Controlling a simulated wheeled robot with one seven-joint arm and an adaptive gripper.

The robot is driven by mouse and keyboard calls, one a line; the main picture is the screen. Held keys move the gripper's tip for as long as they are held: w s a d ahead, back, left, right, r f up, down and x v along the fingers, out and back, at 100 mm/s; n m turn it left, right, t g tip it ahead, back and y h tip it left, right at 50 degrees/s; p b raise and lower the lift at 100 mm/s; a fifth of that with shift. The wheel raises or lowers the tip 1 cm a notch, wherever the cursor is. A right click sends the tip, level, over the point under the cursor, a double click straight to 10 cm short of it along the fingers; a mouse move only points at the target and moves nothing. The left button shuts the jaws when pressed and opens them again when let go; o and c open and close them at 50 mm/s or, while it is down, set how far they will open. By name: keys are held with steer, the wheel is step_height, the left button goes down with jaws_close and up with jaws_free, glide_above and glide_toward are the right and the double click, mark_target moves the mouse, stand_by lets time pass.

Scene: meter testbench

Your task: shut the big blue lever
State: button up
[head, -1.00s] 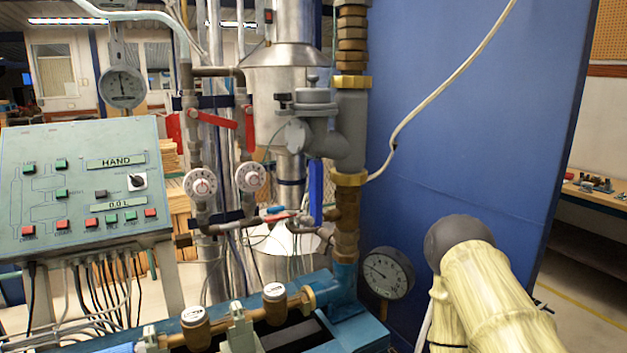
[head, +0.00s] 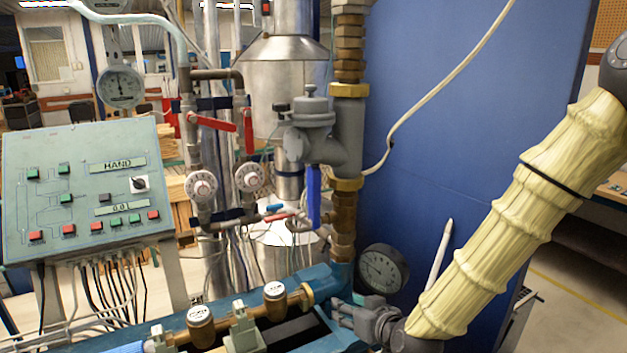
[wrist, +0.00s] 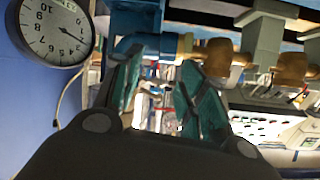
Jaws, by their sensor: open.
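The big blue lever (head: 313,196) hangs straight down beside the brass and grey pipe, under the grey valve body (head: 314,135), in the head view. My gripper (head: 342,311) is low in front of the rig, below and a little right of the lever, near the blue pipe base and apart from the lever. In the wrist view my gripper (wrist: 158,82) shows two separated fingers with nothing held between them. I cannot make out the big lever in the wrist view.
A round gauge (head: 383,270) is close behind my gripper; it also shows in the wrist view (wrist: 55,28). Brass fittings (head: 255,312) run along the blue frame to the left. Small red and blue handles (head: 280,212) are left of the lever. A blue panel (head: 450,130) stands behind.

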mark_target(317, 181)
steer(key=w+a+r+n+t+y+p, duration=0.1)
steer(key=w+a+r+t, duration=0.1)
steer(key=r, duration=1.1)
steer(key=w+a+r+n+t+y+p, duration=0.1)
steer(key=r+t+y, duration=0.1)
steer(key=r, duration=1.2)
steer(key=shift+p+x, duration=2.45)
steer(key=shift+x, duration=3.15)
steer(key=shift+d, duration=0.15)
jaws_close()
